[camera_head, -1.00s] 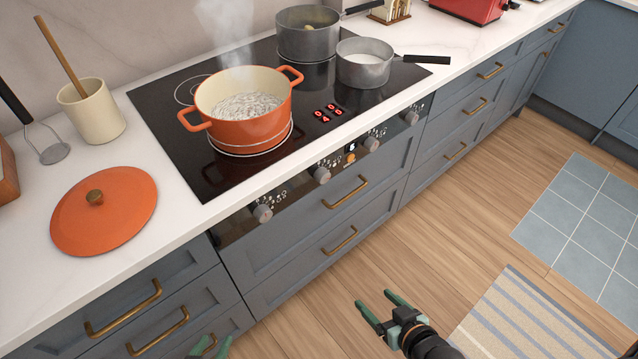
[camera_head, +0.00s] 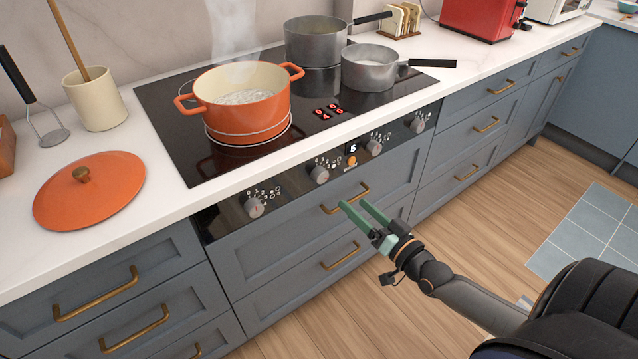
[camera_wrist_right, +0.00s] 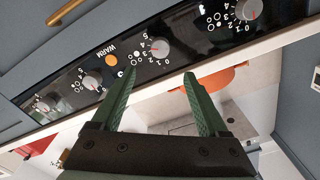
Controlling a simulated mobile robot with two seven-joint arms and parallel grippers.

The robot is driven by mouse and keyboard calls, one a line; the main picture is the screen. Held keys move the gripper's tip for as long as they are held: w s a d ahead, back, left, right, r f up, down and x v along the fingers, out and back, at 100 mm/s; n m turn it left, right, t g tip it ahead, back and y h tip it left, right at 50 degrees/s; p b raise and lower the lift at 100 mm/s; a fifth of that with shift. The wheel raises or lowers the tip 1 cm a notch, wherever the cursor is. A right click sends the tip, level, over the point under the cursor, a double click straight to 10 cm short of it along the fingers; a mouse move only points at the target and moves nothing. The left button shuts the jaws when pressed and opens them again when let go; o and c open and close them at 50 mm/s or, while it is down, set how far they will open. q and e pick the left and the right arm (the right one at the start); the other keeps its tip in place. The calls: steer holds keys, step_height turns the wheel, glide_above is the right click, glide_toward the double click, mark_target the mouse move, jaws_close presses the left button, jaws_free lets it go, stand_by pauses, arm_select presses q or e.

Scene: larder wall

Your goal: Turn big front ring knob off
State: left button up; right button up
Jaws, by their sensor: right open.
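The black control panel (camera_head: 290,190) on the hob front carries a row of round grey knobs: the far left knob (camera_head: 254,207), the second knob (camera_head: 319,174), the third knob (camera_head: 373,147) and the far right knob (camera_head: 417,126). A big orange pot (camera_head: 245,110) stands steaming on the large front ring. Red digits (camera_head: 328,113) on the hob show one 4 among zeros. My right gripper (camera_head: 352,203) is open and empty, in front of the upper drawer below the panel. In the right wrist view its fingers (camera_wrist_right: 157,85) point towards the second knob (camera_wrist_right: 159,47), apart from it. My left gripper is out of view.
Brass drawer handles (camera_head: 345,199) stick out below the panel, near my right fingers. Two grey pans (camera_head: 368,72) stand at the back and right of the hob. An orange lid (camera_head: 90,190) lies on the left counter. Open wooden floor lies in front.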

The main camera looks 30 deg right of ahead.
mark_target(324, 177)
steer(key=w, duration=0.3)
steer(key=w+b, duration=0.1)
steer(key=w, duration=0.3)
steer(key=w+a, duration=0.1)
steer(key=w, duration=0.3)
steer(key=shift+w, duration=0.25)
jaws_close()
